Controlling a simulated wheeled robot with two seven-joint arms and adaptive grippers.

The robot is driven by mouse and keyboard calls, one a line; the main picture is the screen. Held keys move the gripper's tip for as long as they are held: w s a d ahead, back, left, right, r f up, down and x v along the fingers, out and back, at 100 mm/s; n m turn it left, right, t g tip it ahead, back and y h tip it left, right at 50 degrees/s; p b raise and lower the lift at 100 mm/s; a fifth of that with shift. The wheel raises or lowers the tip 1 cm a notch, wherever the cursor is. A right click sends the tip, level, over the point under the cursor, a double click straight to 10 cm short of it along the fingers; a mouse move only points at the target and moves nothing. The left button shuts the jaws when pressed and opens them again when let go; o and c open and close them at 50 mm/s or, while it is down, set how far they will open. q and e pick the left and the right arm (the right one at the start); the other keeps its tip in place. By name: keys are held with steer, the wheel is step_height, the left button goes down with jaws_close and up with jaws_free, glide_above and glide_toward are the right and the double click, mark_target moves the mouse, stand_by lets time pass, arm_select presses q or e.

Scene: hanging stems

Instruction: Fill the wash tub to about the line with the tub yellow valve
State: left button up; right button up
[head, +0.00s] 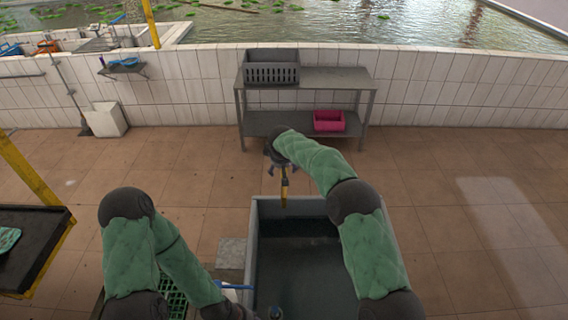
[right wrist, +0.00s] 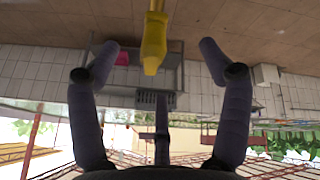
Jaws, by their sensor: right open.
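The grey wash tub (head: 254,255) stands in front of me. Its inside is dark, and I cannot tell the water level or make out a line. The yellow valve (head: 284,190) hangs upright over the tub's far edge. My right gripper (head: 275,152) is above it in the head view, partly covered by my arm. In the right wrist view the yellow valve (right wrist: 154,45) shows between the spread fingers of my right gripper (right wrist: 158,62), with gaps on both sides. My left arm runs down to the bottom edge, and its gripper is not clearly visible.
A grey metal shelf (head: 310,77) stands by the tiled wall, with a grey crate (head: 272,73) on top and a pink bin (head: 329,121) below. A grey block (head: 231,253) and a green grate (head: 173,295) are left of the tub. The floor to the right is clear.

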arm_select(q)
steer(key=shift+w+r+p, duration=0.15)
steer(key=shift+r+p, duration=0.35)
steer(key=shift+r, duration=0.05)
arm_select(e)
steer(key=shift+w+r, duration=0.25)
steer(key=shift+r, duration=0.85)
steer(key=shift+s+r+p, duration=0.1)
steer(key=shift+r+p, duration=0.65)
steer(key=shift+r, duration=0.65)
arm_select(q)
steer(key=shift+r, duration=0.7)
steer(key=shift+s, duration=0.25)
arm_select(e)
steer(key=shift+f, duration=0.15)
